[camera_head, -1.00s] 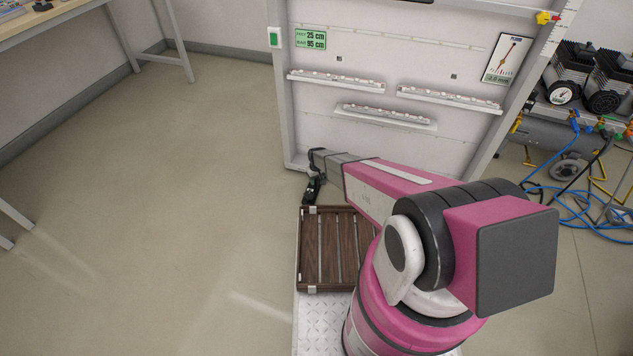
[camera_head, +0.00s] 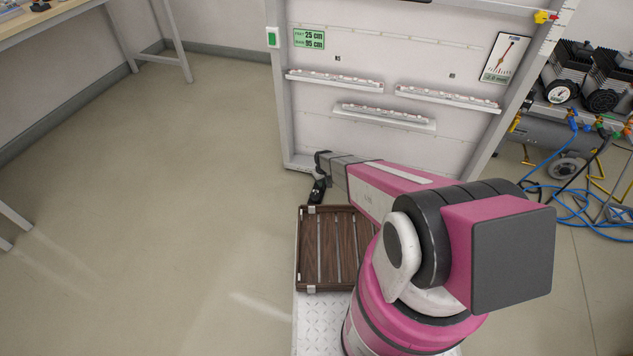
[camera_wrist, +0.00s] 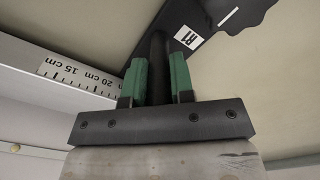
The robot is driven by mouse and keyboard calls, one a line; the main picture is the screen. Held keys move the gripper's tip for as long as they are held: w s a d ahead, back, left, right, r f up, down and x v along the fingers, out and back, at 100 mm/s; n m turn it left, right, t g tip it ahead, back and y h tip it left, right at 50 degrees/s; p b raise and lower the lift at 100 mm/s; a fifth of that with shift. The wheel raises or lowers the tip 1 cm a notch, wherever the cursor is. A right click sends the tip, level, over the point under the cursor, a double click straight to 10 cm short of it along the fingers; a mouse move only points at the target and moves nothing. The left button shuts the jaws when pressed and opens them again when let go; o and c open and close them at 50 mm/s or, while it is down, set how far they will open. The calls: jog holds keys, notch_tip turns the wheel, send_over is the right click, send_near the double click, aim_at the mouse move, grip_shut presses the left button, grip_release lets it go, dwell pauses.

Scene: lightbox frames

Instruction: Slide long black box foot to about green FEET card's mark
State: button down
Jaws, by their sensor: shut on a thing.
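The long black box foot (camera_wrist: 205,22) lies low by the board in the wrist view, with a white "R1" label and a wavy end at upper right. My gripper (camera_wrist: 160,75) has its two green fingers shut on the foot's dark upright part between them. The green FEET card (camera_head: 309,39) on the board reads 25 cm, with 95 cm below. In the head view the foot (camera_head: 317,192) is small and dark.
The white board (camera_head: 375,75) carries small shelves and a dial card (camera_head: 505,57). A brown slatted crate (camera_head: 309,250) sits close below my gripper. A compressor (camera_head: 575,100) with blue hoses stands at right. The floor at left is clear.

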jog(key=shift+s+d, duration=0.2)
jog(key=shift+d, duration=0.45)
jog(key=c, duration=1)
grip_release()
notch_tip(320, 180, up, 11)
jog(key=shift+f, duration=0.1)
